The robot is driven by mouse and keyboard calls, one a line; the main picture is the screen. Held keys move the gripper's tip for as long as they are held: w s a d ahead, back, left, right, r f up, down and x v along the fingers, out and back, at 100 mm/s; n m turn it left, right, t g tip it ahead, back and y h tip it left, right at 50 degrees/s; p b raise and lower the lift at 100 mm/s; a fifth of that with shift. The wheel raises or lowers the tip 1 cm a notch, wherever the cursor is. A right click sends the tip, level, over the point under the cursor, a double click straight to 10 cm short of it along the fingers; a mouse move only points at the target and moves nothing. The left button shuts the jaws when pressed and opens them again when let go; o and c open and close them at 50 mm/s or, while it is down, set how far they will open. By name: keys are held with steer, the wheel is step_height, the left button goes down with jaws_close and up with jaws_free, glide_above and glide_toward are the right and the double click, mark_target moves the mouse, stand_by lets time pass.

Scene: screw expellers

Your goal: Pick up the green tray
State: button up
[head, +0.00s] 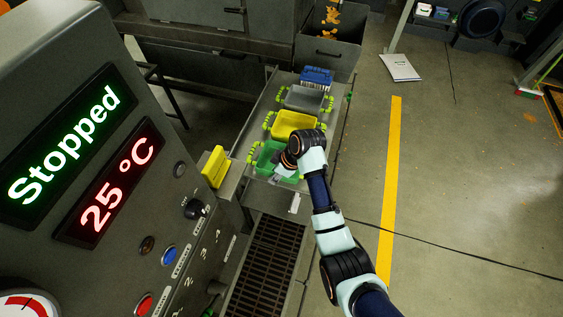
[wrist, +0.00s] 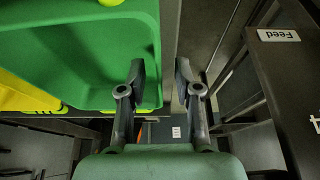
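The green tray (head: 264,160) sits at the near end of a metal shelf in the head view, with yellow-green handles on its side. My arm partly covers its right side. In the wrist view the green tray (wrist: 90,50) fills the upper left. My gripper (wrist: 160,72) is open there, its two fingers apart. One finger appears over the tray's inside and the other beyond its wall, with the wall's edge between them in the picture. I cannot tell whether either finger touches the tray. In the head view my gripper (head: 287,172) is small and partly hidden by my wrist.
A yellow tray (head: 296,121), a grey tray (head: 304,97) and a blue brush-like item (head: 317,76) line the shelf behind. A yellow block (head: 215,166) sits left, by the control panel (head: 95,150) reading "Stopped". The floor at right is open.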

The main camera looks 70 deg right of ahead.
jaws_close()
steer(key=shift+r, duration=0.1)
